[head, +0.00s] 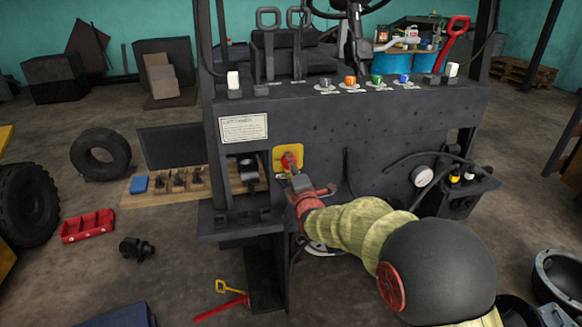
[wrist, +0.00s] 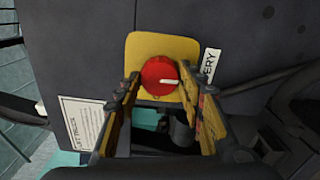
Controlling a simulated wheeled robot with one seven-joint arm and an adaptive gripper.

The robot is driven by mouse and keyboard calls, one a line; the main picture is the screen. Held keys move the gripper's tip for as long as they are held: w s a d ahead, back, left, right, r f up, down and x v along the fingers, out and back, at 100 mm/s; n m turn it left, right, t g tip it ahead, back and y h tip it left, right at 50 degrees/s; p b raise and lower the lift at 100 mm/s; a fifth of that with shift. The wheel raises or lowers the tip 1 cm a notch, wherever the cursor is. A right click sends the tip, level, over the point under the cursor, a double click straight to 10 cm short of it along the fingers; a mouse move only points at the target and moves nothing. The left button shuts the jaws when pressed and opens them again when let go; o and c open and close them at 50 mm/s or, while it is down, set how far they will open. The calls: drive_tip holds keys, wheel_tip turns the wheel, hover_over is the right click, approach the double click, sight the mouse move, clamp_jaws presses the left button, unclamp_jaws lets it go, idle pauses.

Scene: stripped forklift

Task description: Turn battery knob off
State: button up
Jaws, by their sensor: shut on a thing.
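The battery knob (wrist: 159,76) is round and red with a white pointer mark, set on a yellow plate (wrist: 146,47) on the forklift's dark front panel. In the wrist view the white mark points to the right, toward a label reading "BATTERY" (wrist: 208,67). My gripper (wrist: 160,82) has one finger on each side of the knob and is shut on it. In the head view my gripper (head: 293,172) reaches the yellow plate (head: 279,158) from the lower right and covers part of the red knob (head: 288,161).
A row of coloured knobs (head: 350,81) lies along the panel top. A white gauge (head: 422,176) and dark hoses are right of my arm. A paper notice (head: 243,127) is left of the knob. A wooden board with tools (head: 180,180) stands at the left.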

drive_tip(key=o, duration=1.2)
drive_tip(key=shift+c, duration=0.2)
drive_tip(key=shift+s, duration=0.15)
drive_tip(key=v, duration=1.1)
drive_tip(key=shift+s, duration=0.35)
drive_tip(key=shift+d, duration=0.1)
